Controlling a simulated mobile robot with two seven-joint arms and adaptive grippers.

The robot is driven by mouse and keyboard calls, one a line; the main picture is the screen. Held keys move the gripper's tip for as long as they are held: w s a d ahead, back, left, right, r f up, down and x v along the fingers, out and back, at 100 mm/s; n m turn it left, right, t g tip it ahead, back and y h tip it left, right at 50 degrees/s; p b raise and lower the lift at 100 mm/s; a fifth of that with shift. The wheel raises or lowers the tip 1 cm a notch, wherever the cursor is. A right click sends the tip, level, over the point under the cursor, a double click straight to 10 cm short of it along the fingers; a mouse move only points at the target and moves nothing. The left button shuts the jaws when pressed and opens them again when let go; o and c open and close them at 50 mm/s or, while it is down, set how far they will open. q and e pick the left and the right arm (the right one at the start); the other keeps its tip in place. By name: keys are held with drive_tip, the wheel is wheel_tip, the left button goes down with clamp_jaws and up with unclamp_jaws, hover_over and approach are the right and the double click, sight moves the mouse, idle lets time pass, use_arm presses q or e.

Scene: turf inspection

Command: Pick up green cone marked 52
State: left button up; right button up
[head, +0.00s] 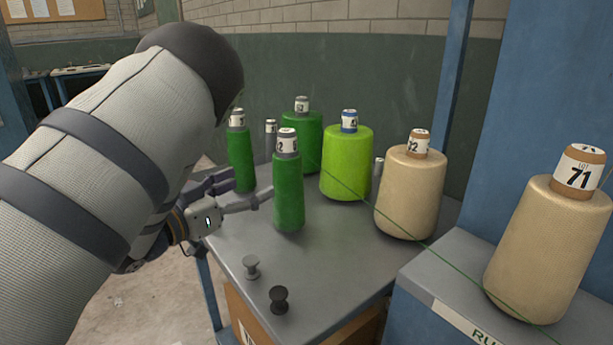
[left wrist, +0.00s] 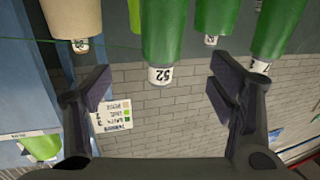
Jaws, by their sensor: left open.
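The green cone marked 52 (head: 288,195) is a tall dark green spool, upright near the middle of the grey table top (head: 330,270). In the head view its label is only partly readable. In the left wrist view, which is upside down, the green cone (left wrist: 164,35) shows its 52 label between the finger lines. My left gripper (head: 250,186) is open and empty, just left of the cone, with its fingers pointing towards it. It also shows open in the left wrist view (left wrist: 163,72). My right gripper is not in view.
Two other dark green cones (head: 240,160) (head: 308,135), a lime cone (head: 346,165) and a beige cone (head: 408,195) stand close by. Two short pegs (head: 251,267) (head: 279,299) stand at the front. A thin green thread crosses the table.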

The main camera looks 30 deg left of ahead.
sight(277, 166)
use_arm(q)
drive_tip(key=w, duration=0.4)
drive_tip(key=w+b, duration=0.1)
drive_tip(key=w, duration=0.3)
drive_tip(key=w+d, duration=0.1)
drive_tip(key=w, duration=0.3)
drive_tip(key=shift+w+d+r, duration=0.1)
drive_tip(key=shift+w+r, duration=0.05)
drive_tip(key=shift+r, duration=0.2)
drive_tip(key=c, duration=1.8)
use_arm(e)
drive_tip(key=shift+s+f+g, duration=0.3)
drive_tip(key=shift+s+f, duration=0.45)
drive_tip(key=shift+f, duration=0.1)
